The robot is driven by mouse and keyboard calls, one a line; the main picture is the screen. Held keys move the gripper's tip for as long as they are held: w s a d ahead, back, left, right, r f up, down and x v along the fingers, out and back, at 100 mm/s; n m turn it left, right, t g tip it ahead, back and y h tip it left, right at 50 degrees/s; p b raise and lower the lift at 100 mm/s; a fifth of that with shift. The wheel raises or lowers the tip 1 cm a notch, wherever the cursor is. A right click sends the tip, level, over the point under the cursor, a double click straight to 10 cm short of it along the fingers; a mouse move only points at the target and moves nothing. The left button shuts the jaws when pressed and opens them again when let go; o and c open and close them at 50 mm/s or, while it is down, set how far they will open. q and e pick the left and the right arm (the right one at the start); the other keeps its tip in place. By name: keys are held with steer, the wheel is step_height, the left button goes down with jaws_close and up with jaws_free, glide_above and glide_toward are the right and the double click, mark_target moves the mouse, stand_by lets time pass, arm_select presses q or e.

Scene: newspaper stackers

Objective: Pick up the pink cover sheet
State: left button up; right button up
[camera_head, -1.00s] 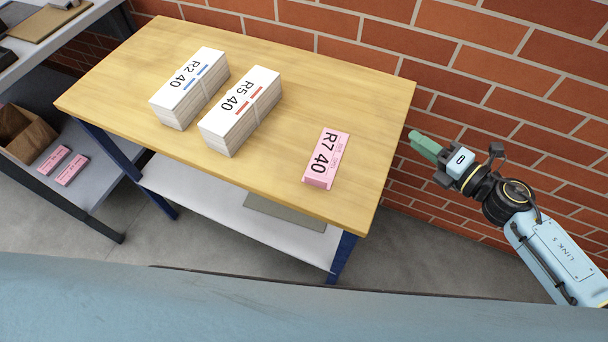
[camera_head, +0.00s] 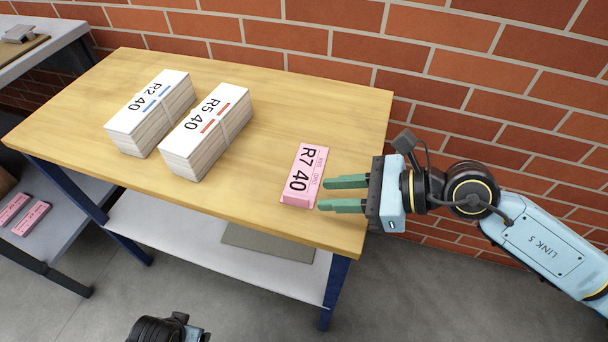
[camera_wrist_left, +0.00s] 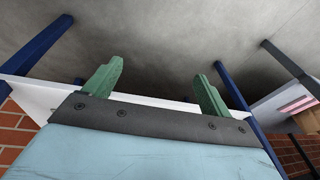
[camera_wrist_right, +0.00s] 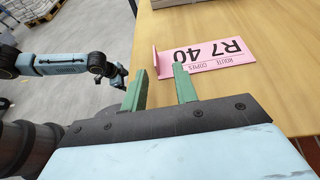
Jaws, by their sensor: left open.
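The pink cover sheet (camera_head: 306,172), marked R7 40, lies on the right part of the wooden table (camera_head: 260,205), with a short flap at its near end. It also shows in the right wrist view (camera_wrist_right: 208,62), just beyond the fingertips, with the flap standing up. My right gripper (camera_head: 323,194) is open and empty, just right of the sheet's near end, its green fingers pointing left toward it. I cannot tell whether they touch it. My left gripper (camera_wrist_left: 157,76) is open and empty, low near the table's legs and lower shelf; only part of its arm shows at the head view's bottom edge.
Two strapped white stacks, R2 40 (camera_head: 147,112) and R5 40 (camera_head: 205,135), stand left of the sheet. Bare tabletop lies between them and the sheet. A brick wall (camera_head: 350,45) runs behind. A grey side bench (camera_head: 45,50) stands at left, with pink bundles (camera_head: 30,217) on its lower shelf.

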mark_target(306, 199)
steer(key=shift+s+b+x, duration=0.15)
steer(key=shift+b+x, duration=0.05)
steer(key=shift+x, duration=1.25)
steer(key=shift+s+b+x, duration=0.15)
steer(key=shift+s+x, duration=0.05)
steer(key=shift+x, duration=1.3)
arm_select(q)
steer(key=shift+w+d+r, duration=0.3)
steer(key=shift+d+r, duration=0.3)
steer(key=shift+r, duration=0.25)
arm_select(e)
jaws_close()
